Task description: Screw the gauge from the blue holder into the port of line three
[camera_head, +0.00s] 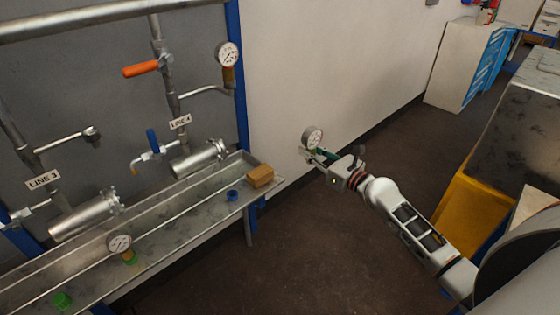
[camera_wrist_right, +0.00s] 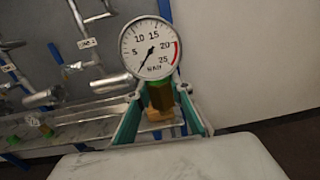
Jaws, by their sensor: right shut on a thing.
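My right gripper (camera_head: 320,153) is shut on a gauge (camera_head: 312,138), held upright in the air right of the trough. In the wrist view the gauge (camera_wrist_right: 150,48) has a white dial, a green band and a brass body between the teal fingers (camera_wrist_right: 160,115). The blue holder (camera_head: 232,196) stands empty on the trough. Line three, by its "LINE 3" sign (camera_head: 42,180), has a side pipe whose end port (camera_head: 92,133) carries no gauge. The held gauge is well apart from it, to the right. My left gripper is not in view.
Another gauge (camera_head: 120,244) stands in a green holder on the trough (camera_head: 180,229); another green holder (camera_head: 62,300) is at the left. A tan block (camera_head: 260,176) lies at the trough's right end. Line four carries a gauge (camera_head: 228,55). Floor below my right arm is clear.

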